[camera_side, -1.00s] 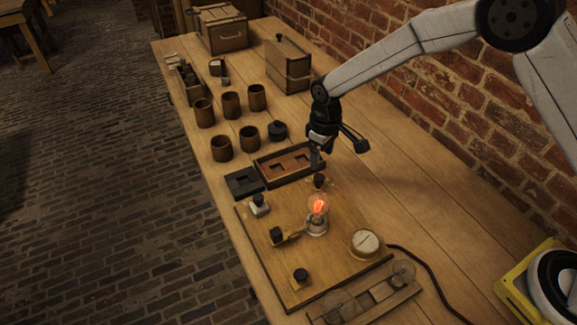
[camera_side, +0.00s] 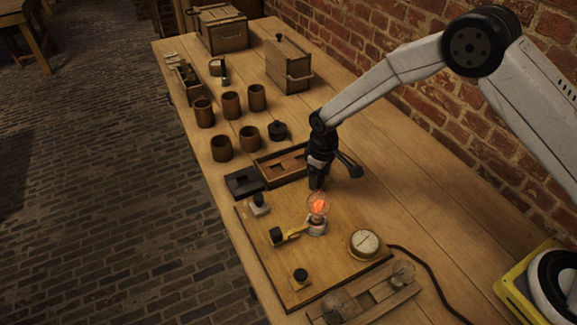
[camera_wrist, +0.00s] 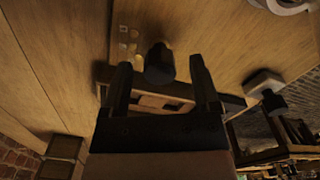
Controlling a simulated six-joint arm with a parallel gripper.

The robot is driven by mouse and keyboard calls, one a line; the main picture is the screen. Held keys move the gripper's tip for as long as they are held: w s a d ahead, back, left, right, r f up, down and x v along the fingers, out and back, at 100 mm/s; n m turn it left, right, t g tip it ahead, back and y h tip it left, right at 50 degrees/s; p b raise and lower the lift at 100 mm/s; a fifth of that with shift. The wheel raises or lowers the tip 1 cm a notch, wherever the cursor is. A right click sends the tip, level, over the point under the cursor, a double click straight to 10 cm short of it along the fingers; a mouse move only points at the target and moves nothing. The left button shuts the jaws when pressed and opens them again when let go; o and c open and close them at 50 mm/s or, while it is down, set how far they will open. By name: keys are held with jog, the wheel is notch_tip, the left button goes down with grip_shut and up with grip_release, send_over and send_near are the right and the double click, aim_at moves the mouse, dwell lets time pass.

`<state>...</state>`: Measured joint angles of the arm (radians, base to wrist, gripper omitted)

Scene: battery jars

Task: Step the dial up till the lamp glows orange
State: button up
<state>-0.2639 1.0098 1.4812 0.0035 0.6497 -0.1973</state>
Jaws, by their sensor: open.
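The lamp (camera_side: 318,206) is a clear glass bulb on the wooden board (camera_side: 345,268), and its filament glows orange-red. My gripper (camera_side: 316,186) is low at the board's far edge, just behind the lamp. In the wrist view my gripper (camera_wrist: 160,68) is open, with one finger on each side of the black dial knob (camera_wrist: 160,63). Gaps show between knob and fingers. Small brass studs (camera_wrist: 128,42) lie beside the knob. In the side view my gripper hides the knob.
A round gauge (camera_side: 364,243) stands right of the lamp, and a brass lever switch (camera_side: 290,234) with a black handle lies left. A wooden tray (camera_side: 268,168) sits close behind my gripper. Several brown jars (camera_side: 232,105) stand farther back. The table's right side is mostly clear.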

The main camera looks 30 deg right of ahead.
jog(key=shift+f, duration=0.1)
grip_shut()
jog(key=shift+m, duration=2.9)
grip_release()
